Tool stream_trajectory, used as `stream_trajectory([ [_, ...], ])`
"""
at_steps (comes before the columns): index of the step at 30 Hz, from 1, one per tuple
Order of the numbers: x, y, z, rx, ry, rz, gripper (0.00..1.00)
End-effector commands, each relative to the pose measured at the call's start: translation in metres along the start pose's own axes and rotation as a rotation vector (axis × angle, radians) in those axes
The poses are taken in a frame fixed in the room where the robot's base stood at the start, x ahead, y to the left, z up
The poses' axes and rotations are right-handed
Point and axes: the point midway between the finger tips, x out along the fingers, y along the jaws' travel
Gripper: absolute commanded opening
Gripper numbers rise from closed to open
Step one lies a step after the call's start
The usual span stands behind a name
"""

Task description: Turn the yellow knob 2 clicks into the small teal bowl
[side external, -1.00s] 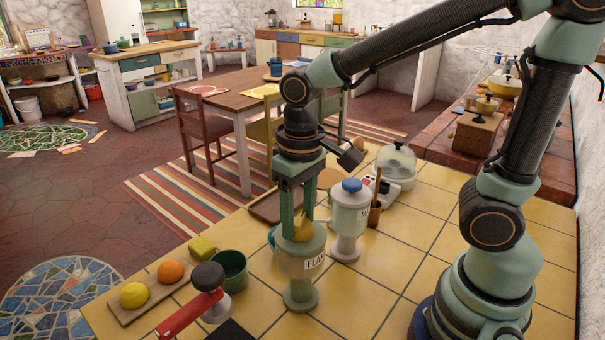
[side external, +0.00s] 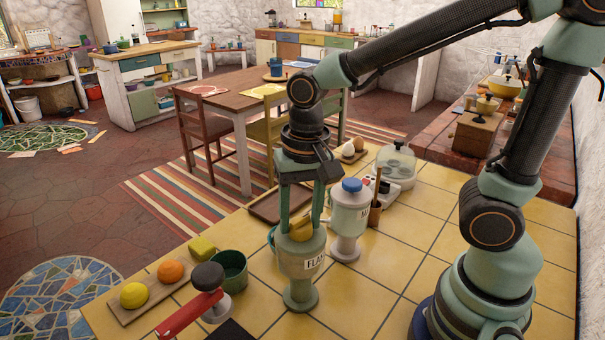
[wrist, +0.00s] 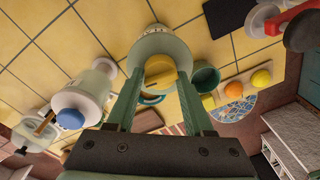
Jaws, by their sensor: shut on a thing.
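The yellow knob (side external: 301,231) sits on top of a pale green dispenser (side external: 301,270) whose label is partly visible. My gripper (side external: 302,226) points down over the dispenser and is shut on the yellow knob, one finger on each side. The wrist view also shows the knob (wrist: 160,69) between the two fingers. A small teal bowl (side external: 271,237) shows only as a sliver behind the dispenser. In the wrist view its rim (wrist: 152,99) shows just past the knob, between the fingers. I cannot see what is in the bowl.
A white dispenser with a blue knob (side external: 352,186) stands close on the right. A dark green pot (side external: 231,268), a board with yellow and orange fruit (side external: 150,297) and a red-handled tool (side external: 190,314) lie to the left. Free tiles lie right of the dispensers.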

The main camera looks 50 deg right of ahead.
Motion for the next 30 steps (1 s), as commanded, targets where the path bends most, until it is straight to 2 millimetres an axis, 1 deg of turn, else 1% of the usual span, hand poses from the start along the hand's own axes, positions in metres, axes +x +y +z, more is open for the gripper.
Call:
stream_trajectory([
  [1,0.001,0.004,0.001,0.008,-0.009,0.011,0.0],
  [11,0.002,0.004,0.002,0.008,-0.01,0.012,0.0],
  [12,0.002,0.004,0.002,0.008,-0.01,0.012,0.6],
  [14,0.001,0.004,0.002,0.007,-0.009,0.011,0.81],
  [25,-0.002,0.001,0.001,0.004,-0.004,0.005,0.81],
  [28,-0.011,0.0,0.0,0.004,-0.001,0.001,0.81],
  [30,-0.022,0.0,0.0,0.004,-0.001,0.001,0.81],
])
